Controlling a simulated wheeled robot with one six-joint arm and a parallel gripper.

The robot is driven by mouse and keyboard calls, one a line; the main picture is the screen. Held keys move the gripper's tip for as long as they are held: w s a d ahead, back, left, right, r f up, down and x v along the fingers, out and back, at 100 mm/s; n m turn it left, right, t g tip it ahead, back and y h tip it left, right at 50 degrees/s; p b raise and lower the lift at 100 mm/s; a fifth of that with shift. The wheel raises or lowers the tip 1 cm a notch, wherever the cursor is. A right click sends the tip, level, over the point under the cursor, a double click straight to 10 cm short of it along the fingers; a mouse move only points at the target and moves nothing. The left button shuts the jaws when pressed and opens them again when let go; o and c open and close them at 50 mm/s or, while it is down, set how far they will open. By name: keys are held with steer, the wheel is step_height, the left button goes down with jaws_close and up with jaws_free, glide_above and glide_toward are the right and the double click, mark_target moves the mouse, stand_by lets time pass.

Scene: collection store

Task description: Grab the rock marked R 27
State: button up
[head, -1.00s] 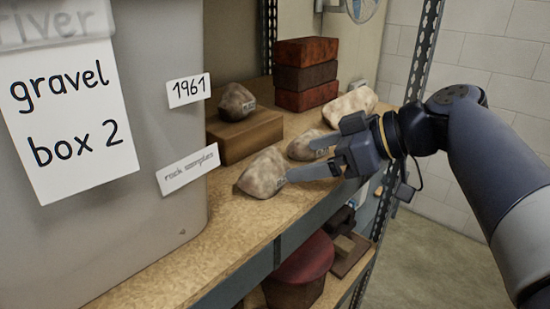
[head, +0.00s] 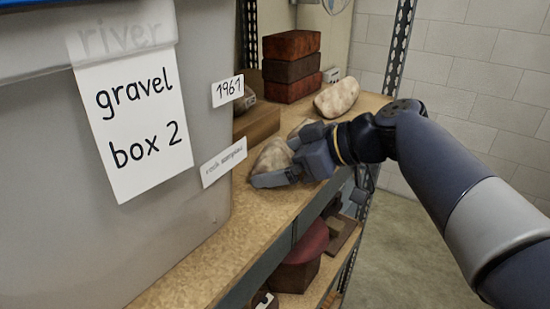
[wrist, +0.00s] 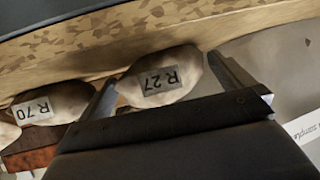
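The rock marked R 27 (wrist: 162,76) is mottled, pale and brownish, with a grey label facing me in the wrist view. It lies on the shelf, and in the head view it shows beside the gravel box (head: 268,158), partly covered by my gripper. My gripper (head: 277,163) is open, with one finger on each side of this rock. In the wrist view the left finger (wrist: 101,101) is close to the rock, and a gap shows before the right finger (wrist: 228,72). I cannot tell whether either finger touches it.
The rock marked R 70 (wrist: 52,103) lies beyond the left finger. A large grey gravel box (head: 60,220) stands close on the left. Behind are a wooden block (head: 257,124), stacked bricks (head: 291,67) and a pale rock (head: 337,97). The shelf's front edge (head: 285,232) is near.

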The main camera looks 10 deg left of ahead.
steer(key=shift+c, duration=0.6)
steer(key=c, duration=1)
steer(key=shift+r, duration=0.15)
steer(key=shift+c, duration=0.8)
